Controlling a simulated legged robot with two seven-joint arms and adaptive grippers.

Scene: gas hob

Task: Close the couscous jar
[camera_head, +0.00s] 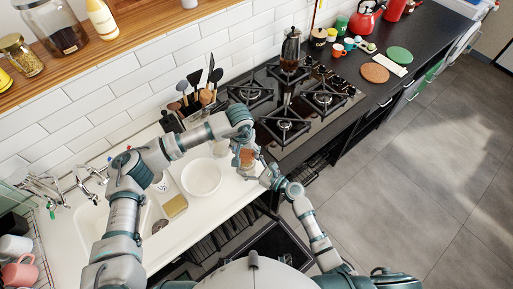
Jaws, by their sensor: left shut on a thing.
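A small jar with orange-tan contents (247,158), which looks like the couscous jar, is at the right end of the white counter, between my two grippers. My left gripper (243,144) comes down over the jar's top and is shut at it. Its fingers hide the top, so I cannot tell whether it grips the jar or a lid, or how a lid sits. My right gripper (262,174) is low at the jar's right side. Its fingers are too small and covered to show whether they are open or shut.
A white bowl (202,178) stands just left of the jar. A sponge-like block (175,207) lies by the sink. Other jars (62,30) stand on the wooden shelf (130,38).

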